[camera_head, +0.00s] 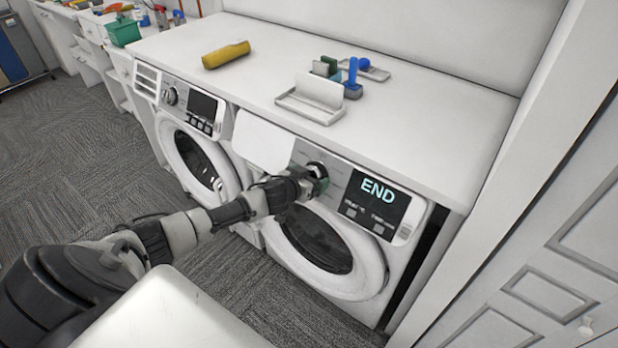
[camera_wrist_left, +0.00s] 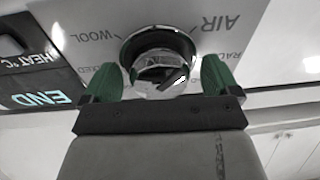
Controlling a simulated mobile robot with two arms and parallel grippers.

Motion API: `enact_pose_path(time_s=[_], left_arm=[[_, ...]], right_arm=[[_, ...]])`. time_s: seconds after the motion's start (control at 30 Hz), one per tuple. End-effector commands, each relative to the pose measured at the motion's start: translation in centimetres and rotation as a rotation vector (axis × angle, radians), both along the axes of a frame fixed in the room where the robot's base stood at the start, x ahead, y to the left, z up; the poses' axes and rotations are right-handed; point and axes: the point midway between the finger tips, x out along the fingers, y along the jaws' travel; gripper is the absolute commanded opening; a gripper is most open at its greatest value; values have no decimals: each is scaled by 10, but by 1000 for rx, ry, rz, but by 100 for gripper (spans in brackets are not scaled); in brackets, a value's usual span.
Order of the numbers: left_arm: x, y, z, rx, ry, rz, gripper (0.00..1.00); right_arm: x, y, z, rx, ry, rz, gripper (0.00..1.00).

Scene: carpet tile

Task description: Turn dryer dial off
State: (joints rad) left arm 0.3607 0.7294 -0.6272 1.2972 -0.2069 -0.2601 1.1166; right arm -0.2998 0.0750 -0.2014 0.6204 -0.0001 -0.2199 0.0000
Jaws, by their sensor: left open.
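The dryer (camera_head: 395,262) is the right-hand machine under the counter, and its display (camera_head: 377,197) reads END. Its dial (camera_head: 316,168) is partly hidden behind my left gripper (camera_head: 319,180) in the head view. In the left wrist view, the round silver dial (camera_wrist_left: 158,65) sits between the two green fingertips of my left gripper (camera_wrist_left: 160,80). The fingers are open, one on each side of the dial. I cannot tell whether they touch it. Printed words such as AIR and WOOL show around the dial. My right gripper is not in view.
A second machine (camera_head: 190,125) stands to the left. The white counter (camera_head: 420,130) above holds a yellow cylinder (camera_head: 226,54), a white tray (camera_head: 312,98) and blue and green items. A white cabinet (camera_head: 540,270) stands close at the right. Carpet lies free at the left.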

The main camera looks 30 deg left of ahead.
Motion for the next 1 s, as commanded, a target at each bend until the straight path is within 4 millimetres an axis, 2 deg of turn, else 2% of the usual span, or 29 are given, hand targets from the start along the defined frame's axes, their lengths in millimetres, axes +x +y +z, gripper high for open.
enact_pose_path(time_s=[0.23, 0.57, 1.0], left_arm=[[0, 0, -1, 0, 0, -1, 90], [0, 0, -1, 0, 0, -1, 42], [0, 0, 0, 93, -7, -49, 41]], right_arm=[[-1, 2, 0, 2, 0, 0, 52], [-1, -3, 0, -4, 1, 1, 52], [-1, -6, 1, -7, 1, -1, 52]])
